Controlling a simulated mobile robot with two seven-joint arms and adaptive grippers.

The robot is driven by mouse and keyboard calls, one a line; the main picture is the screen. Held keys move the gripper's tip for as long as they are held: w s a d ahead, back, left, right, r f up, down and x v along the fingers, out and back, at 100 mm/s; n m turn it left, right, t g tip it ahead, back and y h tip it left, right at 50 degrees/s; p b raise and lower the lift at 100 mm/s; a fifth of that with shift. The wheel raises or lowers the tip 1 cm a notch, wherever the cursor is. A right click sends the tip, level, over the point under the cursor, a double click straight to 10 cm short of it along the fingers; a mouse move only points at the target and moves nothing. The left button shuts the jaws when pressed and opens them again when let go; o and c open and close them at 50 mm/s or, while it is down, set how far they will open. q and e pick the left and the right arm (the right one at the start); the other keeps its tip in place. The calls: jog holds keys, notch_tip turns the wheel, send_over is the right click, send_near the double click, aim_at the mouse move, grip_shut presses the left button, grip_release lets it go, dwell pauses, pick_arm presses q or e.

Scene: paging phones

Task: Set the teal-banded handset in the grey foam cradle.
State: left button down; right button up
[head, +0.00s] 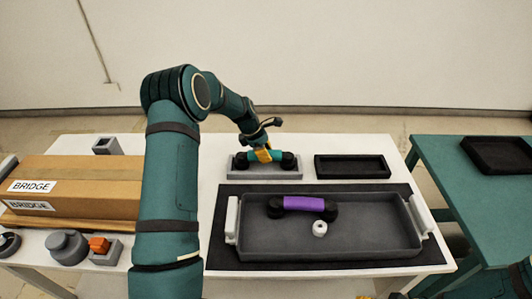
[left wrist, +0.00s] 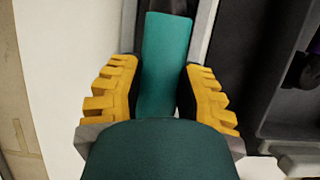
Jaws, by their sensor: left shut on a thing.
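The teal-banded handset (head: 252,156), with black ends, lies lengthwise over the grey foam cradle (head: 265,175) at the back of the white table. Its ends look level and low in the cradle; I cannot tell whether they rest fully on the foam. My left gripper (head: 264,154) is shut on the teal band from above. In the left wrist view the teal band (left wrist: 166,65) runs between the yellow fingers of the left gripper (left wrist: 160,95). Only a yellow bit of my right gripper (head: 366,296) shows at the bottom edge of the head view.
A dark grey tray (head: 380,240) holds a purple-banded handset (head: 303,204) and a small white roll (head: 320,229). An empty black cradle (head: 352,167) stands right of the grey one. BRIDGE-labelled boxes (head: 90,175) stand left. A teal table (head: 470,190) is at right.

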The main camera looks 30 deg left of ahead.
pick_arm(q)
jog(key=shift+f+b, duration=0.3)
jog(key=shift+f, duration=0.2)
pick_arm(e)
jog(key=shift+f, duration=0.25)
pick_arm(q)
jog(key=c, duration=1)
grip_release()
jog(key=shift+o, duration=0.2)
jog(key=shift+p+v, duration=2.9)
jog(key=shift+v, duration=1.35)
jog(key=shift+p+v, duration=0.85)
jog(key=shift+v, duration=0.4)
pick_arm(e)
notch_tip(320, 180, up, 8)
jog(key=w, duration=0.1)
jog(key=shift+w+d+f+t, duration=0.2)
jog(key=shift+w+t, duration=0.1)
jog(key=shift+w, duration=0.1)
pick_arm(q)
jog(key=shift+s+f, duration=0.1)
jog(key=shift+f, duration=0.05)
pick_arm(e)
jog(key=shift+f, duration=0.1)
